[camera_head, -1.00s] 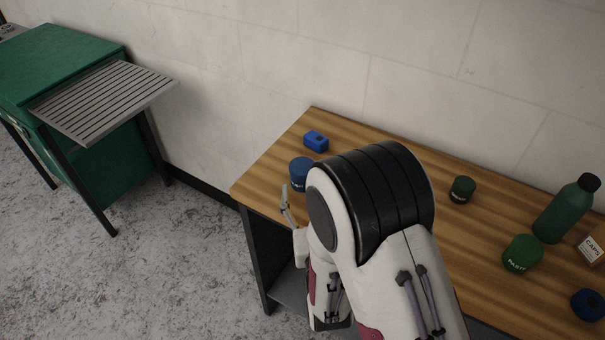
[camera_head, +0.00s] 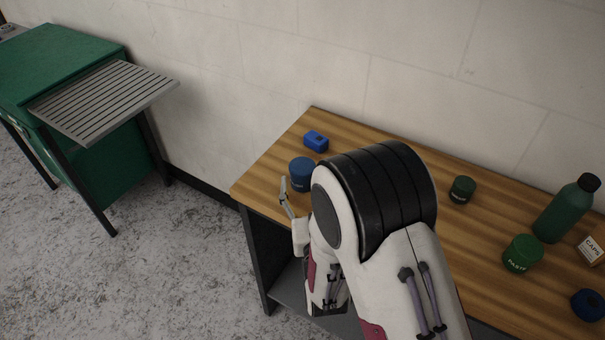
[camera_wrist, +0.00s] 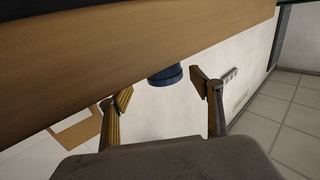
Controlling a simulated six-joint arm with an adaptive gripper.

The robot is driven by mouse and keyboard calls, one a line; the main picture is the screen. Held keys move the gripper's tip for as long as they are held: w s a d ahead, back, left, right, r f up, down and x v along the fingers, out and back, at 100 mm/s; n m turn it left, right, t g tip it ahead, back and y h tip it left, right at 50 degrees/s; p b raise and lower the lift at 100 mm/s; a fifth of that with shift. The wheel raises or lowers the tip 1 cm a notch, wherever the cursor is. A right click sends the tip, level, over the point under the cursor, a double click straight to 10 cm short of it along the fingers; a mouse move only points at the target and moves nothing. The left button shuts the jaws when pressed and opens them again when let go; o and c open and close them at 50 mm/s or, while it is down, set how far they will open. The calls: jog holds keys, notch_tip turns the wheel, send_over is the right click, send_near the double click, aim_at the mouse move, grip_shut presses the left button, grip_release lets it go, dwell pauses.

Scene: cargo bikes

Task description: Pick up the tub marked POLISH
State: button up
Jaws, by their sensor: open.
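A blue tub (camera_head: 301,174) stands upright near the left end of the wooden bench, partly hidden by my arm. White lettering low on its side is too small to read, so I cannot confirm that it says POLISH. My gripper (camera_head: 287,198) is at the bench's front edge, just in front of the tub; only one finger shows clearly there. In the wrist view the blue tub (camera_wrist: 165,76) appears beyond and between the spread fingertips of my gripper (camera_wrist: 160,92). The fingers are open and empty, apart from the tub.
Farther right are a dark green tub (camera_head: 462,189), a green tub (camera_head: 522,254), a green bottle (camera_head: 566,212), a white carton (camera_head: 591,249) and a blue item (camera_head: 588,305). A wall runs behind.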

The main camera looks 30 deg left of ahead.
aim_at(302, 170)
jog(key=shift+a+x, duration=0.25)
jog(key=shift+x, duration=2.25)
jog(key=shift+s+f, duration=0.1)
jog(key=shift+f, duration=0.05)
jog(key=c, duration=1.4)
